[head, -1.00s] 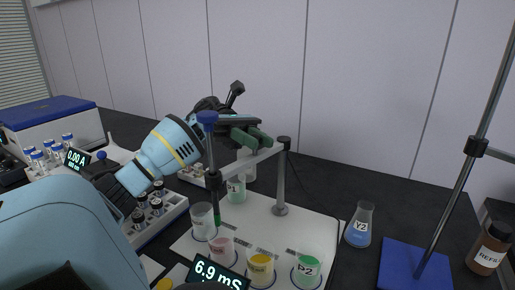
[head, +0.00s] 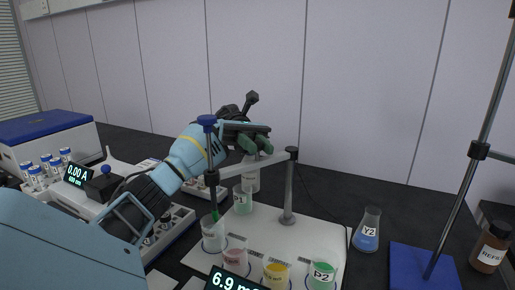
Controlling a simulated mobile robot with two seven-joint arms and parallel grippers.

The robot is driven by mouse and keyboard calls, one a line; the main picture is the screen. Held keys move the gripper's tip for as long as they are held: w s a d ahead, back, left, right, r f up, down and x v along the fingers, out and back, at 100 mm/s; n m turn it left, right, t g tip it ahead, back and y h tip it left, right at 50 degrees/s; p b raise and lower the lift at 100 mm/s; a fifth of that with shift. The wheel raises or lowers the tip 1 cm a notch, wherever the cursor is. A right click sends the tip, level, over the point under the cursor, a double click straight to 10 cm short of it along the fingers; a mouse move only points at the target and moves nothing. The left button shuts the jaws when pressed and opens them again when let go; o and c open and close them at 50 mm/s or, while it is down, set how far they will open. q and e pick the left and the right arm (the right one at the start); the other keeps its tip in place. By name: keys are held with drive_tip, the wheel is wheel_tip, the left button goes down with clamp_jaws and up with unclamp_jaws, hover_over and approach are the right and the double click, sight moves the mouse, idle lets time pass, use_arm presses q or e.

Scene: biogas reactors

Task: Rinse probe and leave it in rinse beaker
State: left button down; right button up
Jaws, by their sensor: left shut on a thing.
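The probe (head: 209,155) hangs upright from the left end of the stand's boom (head: 250,168), with a blue cap on top and a green lower end. Its tip is at the mouth of the clear beaker (head: 211,238) at front left; I cannot tell how deep it reaches. That beaker seems to be the rinse beaker; its label is unreadable. My left gripper (head: 257,146) is behind the probe and boom, its dark green fingers shut at the top of a whitish bottle (head: 251,180). The boom and a beaker partly hide the bottle. My right gripper is out of view.
Beakers with pink (head: 235,260), yellow (head: 275,275) and green (head: 321,274) liquid stand along the front of the white board (head: 260,222). A pale green beaker (head: 242,202) stands behind. A blue flask (head: 367,232) and a blue-based stand (head: 424,268) are to the right.

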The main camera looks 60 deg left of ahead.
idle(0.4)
use_arm(q)
drive_tip(key=c, duration=1.3)
unclamp_jaws()
